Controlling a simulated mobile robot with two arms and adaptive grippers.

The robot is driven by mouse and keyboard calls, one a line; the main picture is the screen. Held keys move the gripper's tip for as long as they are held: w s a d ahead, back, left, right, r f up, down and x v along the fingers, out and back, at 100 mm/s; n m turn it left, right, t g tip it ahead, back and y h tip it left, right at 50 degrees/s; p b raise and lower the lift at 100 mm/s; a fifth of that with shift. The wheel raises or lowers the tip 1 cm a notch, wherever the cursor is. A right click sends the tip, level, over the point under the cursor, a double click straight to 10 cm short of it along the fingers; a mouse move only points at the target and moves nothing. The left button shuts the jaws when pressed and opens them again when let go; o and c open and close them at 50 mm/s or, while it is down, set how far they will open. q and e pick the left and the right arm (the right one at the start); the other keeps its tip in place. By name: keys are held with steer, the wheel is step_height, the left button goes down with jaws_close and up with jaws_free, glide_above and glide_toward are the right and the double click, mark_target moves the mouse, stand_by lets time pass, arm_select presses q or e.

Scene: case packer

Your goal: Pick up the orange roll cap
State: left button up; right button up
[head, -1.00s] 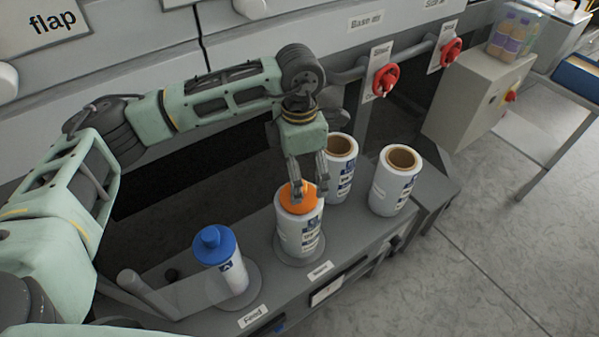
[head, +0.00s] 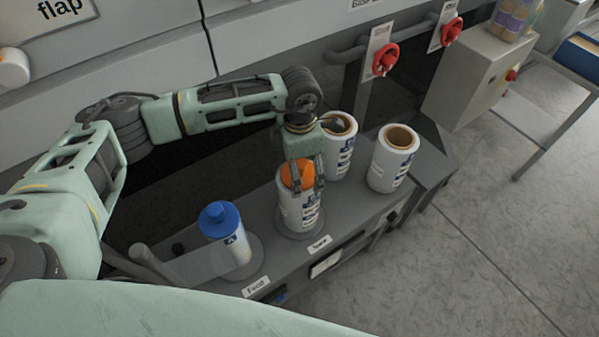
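The orange roll cap (head: 287,178) sits in the top of a white labelled roll (head: 290,212), which stands upright on a round grey base on the bench. My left gripper (head: 308,186) points down over this roll, with its fingers low at the cap and partly covering it. I cannot tell whether the fingers grip the cap or only stand around it. My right gripper is not in view.
A blue-capped white roll (head: 235,250) stands to the left, near the "Feed" label. Two white rolls with open brown cores stand behind (head: 342,158) and to the right (head: 385,172). Red valve handles (head: 385,59) are on the machine behind. Open floor lies at right.

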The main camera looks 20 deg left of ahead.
arm_select(q)
steer(key=c, duration=1.1)
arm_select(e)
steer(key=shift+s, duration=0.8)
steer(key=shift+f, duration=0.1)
